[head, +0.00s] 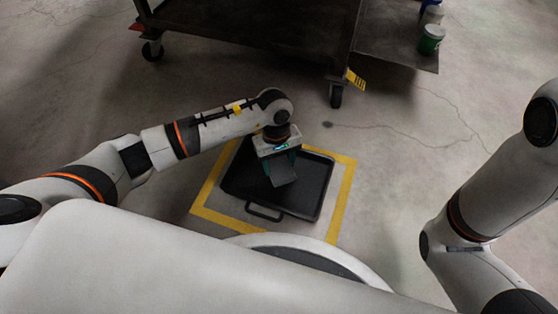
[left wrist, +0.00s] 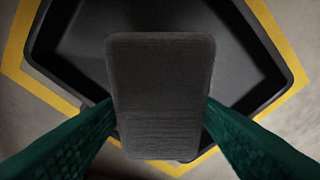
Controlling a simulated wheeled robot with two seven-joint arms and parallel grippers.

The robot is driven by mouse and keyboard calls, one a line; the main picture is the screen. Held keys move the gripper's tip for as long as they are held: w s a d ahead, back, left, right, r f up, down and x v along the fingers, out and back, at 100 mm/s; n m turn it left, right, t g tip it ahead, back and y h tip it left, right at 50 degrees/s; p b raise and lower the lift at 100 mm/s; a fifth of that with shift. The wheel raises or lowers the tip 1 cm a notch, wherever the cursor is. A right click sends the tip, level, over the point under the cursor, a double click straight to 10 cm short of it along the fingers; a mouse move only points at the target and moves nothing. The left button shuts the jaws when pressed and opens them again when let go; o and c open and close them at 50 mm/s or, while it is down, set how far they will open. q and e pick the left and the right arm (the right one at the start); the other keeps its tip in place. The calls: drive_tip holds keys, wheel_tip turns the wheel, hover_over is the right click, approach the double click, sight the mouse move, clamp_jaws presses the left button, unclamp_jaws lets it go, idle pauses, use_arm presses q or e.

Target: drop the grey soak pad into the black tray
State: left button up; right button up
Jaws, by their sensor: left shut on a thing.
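The black tray (head: 314,194) lies on the floor inside a yellow taped square, its handle toward me. Its rim also shows in the left wrist view (left wrist: 262,48). The grey soak pad (left wrist: 162,95) fills the middle of the left wrist view, between two green fingers. My left gripper (head: 279,162) is shut on the pad and holds it over the tray in the head view. The pad (head: 281,172) hangs below the gripper there; its height above the tray floor is hard to tell. My right arm shows at the right of the head view, but its gripper is out of view.
A dark cart (head: 250,28) on casters stands behind the taped square (head: 344,196). A green container (head: 431,40) stands on its lower shelf at the right. Bare concrete floor lies between the tray and my right arm.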

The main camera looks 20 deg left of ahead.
sight(276, 160)
use_arm(q)
drive_tip(key=o, duration=1)
wheel_tip(276, 160, up, 12)
drive_tip(key=w+a+p, duration=0.1)
drive_tip(key=p, duration=0.6)
drive_tip(key=shift+w, duration=0.2)
drive_tip(key=shift+a, duration=0.1)
